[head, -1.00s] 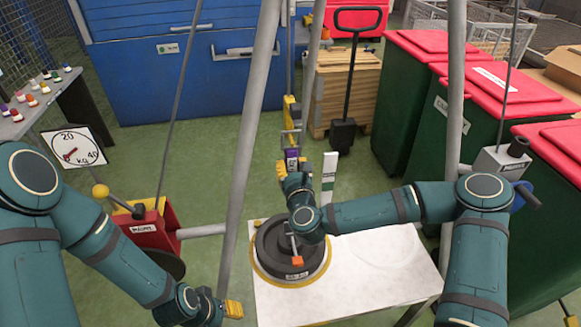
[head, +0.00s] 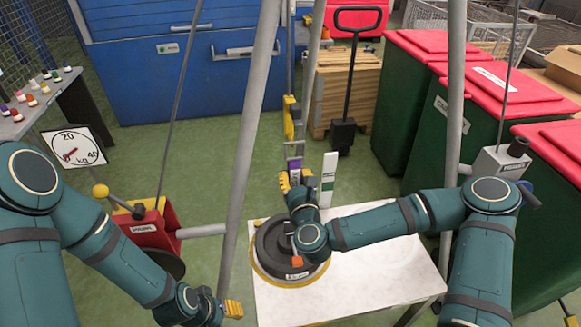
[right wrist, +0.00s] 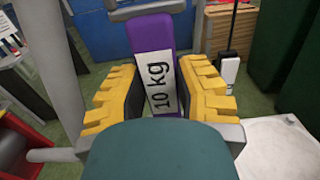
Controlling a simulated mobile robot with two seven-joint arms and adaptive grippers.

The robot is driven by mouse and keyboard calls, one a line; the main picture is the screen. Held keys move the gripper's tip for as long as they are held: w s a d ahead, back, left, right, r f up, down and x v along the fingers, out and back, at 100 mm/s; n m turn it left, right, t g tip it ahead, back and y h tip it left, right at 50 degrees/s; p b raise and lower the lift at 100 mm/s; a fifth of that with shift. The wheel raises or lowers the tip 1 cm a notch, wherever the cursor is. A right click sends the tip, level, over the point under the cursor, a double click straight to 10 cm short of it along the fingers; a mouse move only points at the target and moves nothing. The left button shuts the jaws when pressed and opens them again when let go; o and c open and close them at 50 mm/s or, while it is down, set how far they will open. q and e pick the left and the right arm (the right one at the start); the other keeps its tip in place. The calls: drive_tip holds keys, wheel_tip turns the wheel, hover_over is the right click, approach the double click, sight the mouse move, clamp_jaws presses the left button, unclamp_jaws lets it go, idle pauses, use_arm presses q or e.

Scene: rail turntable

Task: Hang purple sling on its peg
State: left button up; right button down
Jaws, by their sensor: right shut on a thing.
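The purple sling (head: 295,168) is upright between the yellow fingers of my right gripper (head: 292,180), above the far edge of the white table. In the right wrist view the purple sling (right wrist: 150,32) has a white "10 kg" label, and the fingers of my right gripper (right wrist: 160,88) are shut on it from both sides. A grey loop shows just above the sling in the head view. I cannot make out which part is its peg. My left gripper (head: 232,309) is low at the left, away from the sling; its fingers are too small to judge.
A white table (head: 385,260) carries a dark round weight stack (head: 268,240) under my right forearm. Grey poles (head: 243,150) stand on both sides. A yellow post (head: 289,117) is behind the sling. Green bins (head: 415,125) stand right, a kg dial (head: 88,150) left.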

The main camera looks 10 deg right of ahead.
drive_tip(key=shift+s, duration=1.7)
